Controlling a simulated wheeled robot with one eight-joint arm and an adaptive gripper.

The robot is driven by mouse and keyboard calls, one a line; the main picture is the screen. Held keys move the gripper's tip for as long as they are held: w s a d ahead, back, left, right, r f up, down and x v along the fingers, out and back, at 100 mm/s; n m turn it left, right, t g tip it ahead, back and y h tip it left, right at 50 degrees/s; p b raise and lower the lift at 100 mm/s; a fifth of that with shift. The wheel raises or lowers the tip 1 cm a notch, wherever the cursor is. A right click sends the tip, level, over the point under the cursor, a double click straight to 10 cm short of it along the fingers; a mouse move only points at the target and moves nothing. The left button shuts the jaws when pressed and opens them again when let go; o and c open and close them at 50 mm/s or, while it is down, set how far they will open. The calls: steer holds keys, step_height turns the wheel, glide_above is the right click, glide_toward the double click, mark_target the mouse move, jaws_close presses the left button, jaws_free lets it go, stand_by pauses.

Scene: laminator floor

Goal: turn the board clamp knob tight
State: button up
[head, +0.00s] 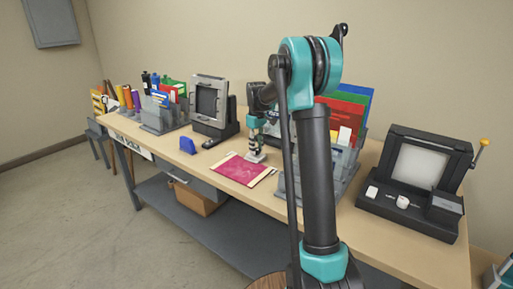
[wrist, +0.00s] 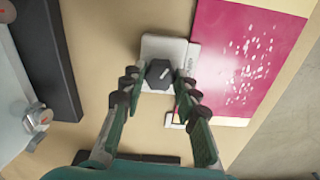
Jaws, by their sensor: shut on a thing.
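In the wrist view the board clamp knob (wrist: 159,72) is a dark, many-sided knob with a small light mark on its top. It sits on a pale clamp block (wrist: 151,45) at the edge of a magenta board (wrist: 240,60). My gripper (wrist: 157,80) has one finger on each side of the knob and is shut on it.
A black machine with a pale screen (head: 420,165) stands at the bench's right. Another framed device (head: 210,100) stands behind, left of my arm. A blue holder (head: 187,145) and a grey rack with folders (head: 345,160) are near. The bench front beside the board (head: 190,165) is clear.

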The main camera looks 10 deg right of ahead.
mark_target(256, 149)
steer(key=m, duration=1.2)
stand_by(0.7)
steer(key=o, duration=1.2)
steer(key=shift+c, duration=0.2)
step_height(256, 149, up, 12)
